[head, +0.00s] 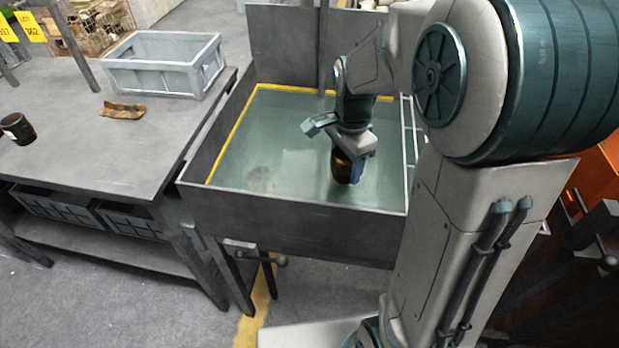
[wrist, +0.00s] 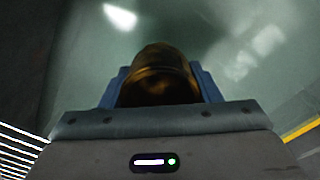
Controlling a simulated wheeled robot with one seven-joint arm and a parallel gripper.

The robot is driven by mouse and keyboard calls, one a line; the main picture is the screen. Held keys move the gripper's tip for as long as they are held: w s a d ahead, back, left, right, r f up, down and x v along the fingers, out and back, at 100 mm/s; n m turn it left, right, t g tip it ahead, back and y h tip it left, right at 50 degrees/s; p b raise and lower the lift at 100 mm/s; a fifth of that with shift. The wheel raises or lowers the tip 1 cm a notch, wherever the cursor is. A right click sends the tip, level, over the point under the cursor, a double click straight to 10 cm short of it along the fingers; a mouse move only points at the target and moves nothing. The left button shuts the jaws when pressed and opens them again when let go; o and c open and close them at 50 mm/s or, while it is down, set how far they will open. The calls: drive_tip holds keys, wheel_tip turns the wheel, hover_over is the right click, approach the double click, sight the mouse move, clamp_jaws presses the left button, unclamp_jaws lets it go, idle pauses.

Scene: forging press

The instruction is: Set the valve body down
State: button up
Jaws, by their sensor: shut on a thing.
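The valve body (wrist: 160,75) is a dark brown, bronze-like rounded piece. In the wrist view it sits between the two blue fingers of my gripper (wrist: 160,90), which is shut on it. In the head view my gripper (head: 348,160) hangs over the green-floored, grey-walled tank (head: 290,215), and the valve body (head: 343,170) shows as a dark shape below it. Its lower end is near the pale green surface; I cannot tell whether it touches. Part of it is hidden by the fingers.
A grey table (head: 90,165) stands left of the tank, with an empty grey crate (head: 165,65), a brown cloth (head: 122,111) and a dark jar (head: 17,129) on it. Tank walls surround my gripper. A ladder-like rack (head: 409,135) stands at the tank's right side.

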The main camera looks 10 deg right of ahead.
drive_tip(key=shift+s+f+b, duration=0.2)
drive_tip(key=shift+f+b, duration=0.15)
drive_tip(key=shift+f, duration=0.25)
wheel_tip(320, 180, down, 9)
drive_tip(key=shift+f+b, duration=0.1)
drive_tip(key=shift+b, duration=0.9)
drive_tip(key=shift+f+m, duration=0.25)
drive_tip(key=shift+m, duration=0.05)
drive_tip(key=o, duration=1.3)
drive_tip(key=shift+c, duration=0.2)
drive_tip(key=shift+r, duration=0.15)
wheel_tip(320, 180, up, 12)
drive_tip(key=p, duration=0.2)
drive_tip(key=shift+r+p, duration=0.1)
drive_tip(key=shift+p, duration=0.25)
